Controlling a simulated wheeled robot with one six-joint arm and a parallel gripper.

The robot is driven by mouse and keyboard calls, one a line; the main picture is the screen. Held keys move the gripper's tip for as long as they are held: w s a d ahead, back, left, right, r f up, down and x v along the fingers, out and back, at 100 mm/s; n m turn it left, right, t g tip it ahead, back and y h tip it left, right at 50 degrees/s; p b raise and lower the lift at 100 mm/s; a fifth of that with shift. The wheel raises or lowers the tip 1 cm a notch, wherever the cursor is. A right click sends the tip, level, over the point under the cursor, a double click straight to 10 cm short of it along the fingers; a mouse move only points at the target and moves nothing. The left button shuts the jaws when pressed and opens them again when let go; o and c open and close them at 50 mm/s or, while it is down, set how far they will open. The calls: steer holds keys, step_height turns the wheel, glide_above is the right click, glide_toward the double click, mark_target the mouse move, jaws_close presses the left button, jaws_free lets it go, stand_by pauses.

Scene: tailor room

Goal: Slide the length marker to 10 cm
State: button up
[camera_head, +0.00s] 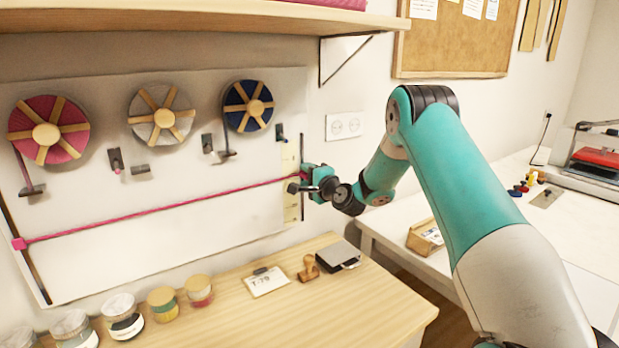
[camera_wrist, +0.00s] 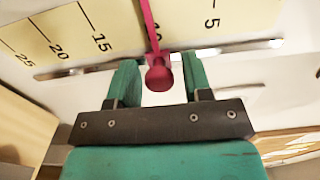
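The length marker, a pink-red knob (camera_wrist: 158,75), sits between my gripper's (camera_wrist: 160,62) two teal fingers in the wrist view. Gaps show between the knob and both fingers, so the gripper is open around it. A pink ribbon runs from the knob up across the yellow scale (camera_wrist: 75,30), which reads 25, 20, 15 and 5. The ribbon partly covers the label between 15 and 5. In the head view, my gripper (camera_head: 313,184) is at the scale (camera_head: 290,207) on the wall board and hides the knob.
The ribbon (camera_head: 150,210) stretches left to a pink block (camera_head: 18,243). Three ribbon spools hang above, including a blue one (camera_head: 248,106). Below, a wooden counter (camera_head: 330,318) holds several jars, a clipboard (camera_head: 265,281) and a stamp (camera_head: 309,269). A shelf (camera_head: 200,15) overhangs the board.

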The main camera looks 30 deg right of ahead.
steer(key=shift+o, duration=0.3)
steer(key=shift+s, duration=0.1)
steer(key=s+b, duration=0.9)
steer(key=s, duration=0.8)
steer(key=shift+d, duration=0.25)
steer(key=shift+s, duration=0.1)
